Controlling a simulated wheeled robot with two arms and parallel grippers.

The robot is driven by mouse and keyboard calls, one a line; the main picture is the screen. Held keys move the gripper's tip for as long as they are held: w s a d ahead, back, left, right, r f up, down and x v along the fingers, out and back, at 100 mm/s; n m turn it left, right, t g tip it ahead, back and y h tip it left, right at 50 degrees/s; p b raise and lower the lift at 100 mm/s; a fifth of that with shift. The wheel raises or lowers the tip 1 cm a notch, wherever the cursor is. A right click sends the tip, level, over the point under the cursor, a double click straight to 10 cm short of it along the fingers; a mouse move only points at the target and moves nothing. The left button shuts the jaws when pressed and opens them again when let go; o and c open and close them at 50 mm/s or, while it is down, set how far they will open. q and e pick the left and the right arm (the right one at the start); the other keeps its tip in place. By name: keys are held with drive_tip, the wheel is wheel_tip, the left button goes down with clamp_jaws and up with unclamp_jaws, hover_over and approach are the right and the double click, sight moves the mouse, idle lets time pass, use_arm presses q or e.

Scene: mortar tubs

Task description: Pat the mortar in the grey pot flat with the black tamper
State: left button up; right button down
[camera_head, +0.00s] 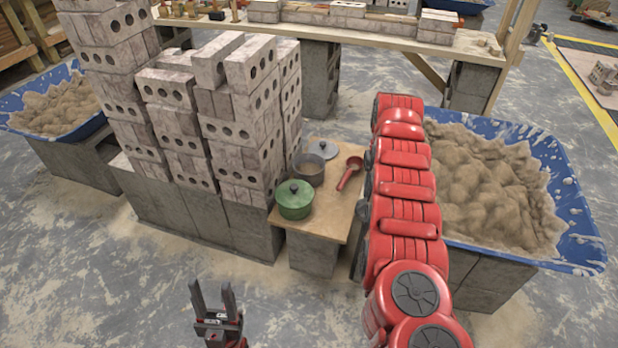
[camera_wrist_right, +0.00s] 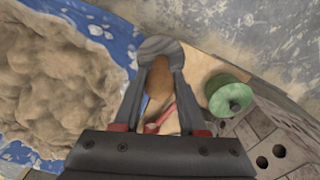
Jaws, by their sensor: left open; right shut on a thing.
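The grey pot (camera_head: 307,168) stands uncovered on a small wooden board top, behind the lidded green pot (camera_head: 295,202). Its contents are too small to make out. A grey lid (camera_head: 323,149) lies behind it. My right arm reaches over the right side of the board, and its gripper cannot be made out in the head view. In the right wrist view my right gripper (camera_wrist_right: 161,80) is shut on the tamper, with a brown handle (camera_wrist_right: 158,82) between the fingers and a dark grey round head (camera_wrist_right: 160,46) beyond. My left gripper (camera_head: 212,293) is open and empty, low in front.
A red-handled pan or ladle (camera_head: 350,172) lies on the board (camera_head: 328,215) beside the grey pot. Stacked bricks (camera_head: 240,130) rise close on the left. A blue tub (camera_head: 575,215) of mortar stands right. The floor in front is clear.

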drive_tip(key=shift+f, duration=0.55)
drive_tip(key=shift+r+p, duration=0.65)
drive_tip(key=shift+r, duration=0.2)
drive_tip(key=shift+f, duration=0.1)
